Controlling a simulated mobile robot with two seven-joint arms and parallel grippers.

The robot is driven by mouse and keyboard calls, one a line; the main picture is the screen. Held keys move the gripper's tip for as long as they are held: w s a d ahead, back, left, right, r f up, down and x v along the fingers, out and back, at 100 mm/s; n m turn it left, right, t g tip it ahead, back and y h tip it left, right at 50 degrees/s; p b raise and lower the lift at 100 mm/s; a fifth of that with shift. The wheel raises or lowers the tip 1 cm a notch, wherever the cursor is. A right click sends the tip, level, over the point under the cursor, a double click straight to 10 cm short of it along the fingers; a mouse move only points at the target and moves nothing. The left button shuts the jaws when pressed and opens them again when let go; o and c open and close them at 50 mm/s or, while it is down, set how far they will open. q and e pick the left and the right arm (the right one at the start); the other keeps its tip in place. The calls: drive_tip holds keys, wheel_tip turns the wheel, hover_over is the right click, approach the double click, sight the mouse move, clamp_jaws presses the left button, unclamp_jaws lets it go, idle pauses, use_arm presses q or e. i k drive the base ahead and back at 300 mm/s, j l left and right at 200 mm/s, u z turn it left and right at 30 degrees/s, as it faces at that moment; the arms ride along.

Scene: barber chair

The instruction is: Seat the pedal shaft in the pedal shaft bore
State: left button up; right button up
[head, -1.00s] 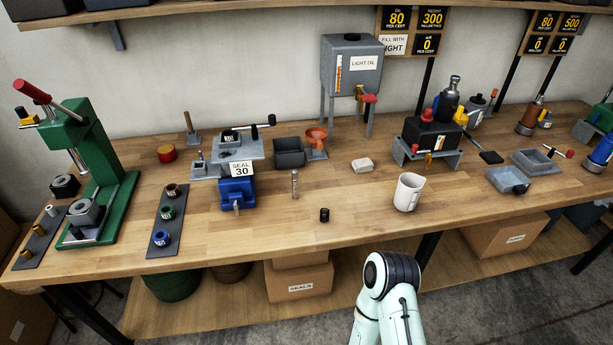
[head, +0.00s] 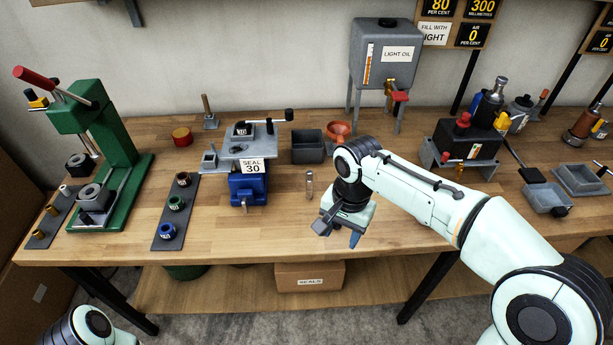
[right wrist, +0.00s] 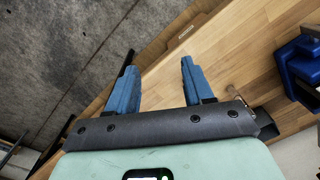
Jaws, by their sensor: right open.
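A slim upright metal pin (head: 309,185), which may be the pedal shaft, stands on the bench left of my right gripper. My right gripper (head: 339,235) is over the front edge of the bench, fingers pointing down, apart from the pin. In the right wrist view its two blue fingers (right wrist: 158,80) are spread with nothing between them. I cannot make out the pedal shaft bore. A blue block (head: 248,188) with a SEAL 30 label is left of the pin, and it seems to show at the right of the wrist view (right wrist: 302,65). My left gripper is out of view.
A grey plate with a black crank (head: 262,140) is behind the blue block. A green press (head: 115,160) and a dark strip with several rings (head: 168,240) are at left. A grey tray (head: 307,150) and oil tank (head: 383,58) are at the back.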

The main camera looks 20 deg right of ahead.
sight(248, 152)
drive_tip(key=i, duration=0.85)
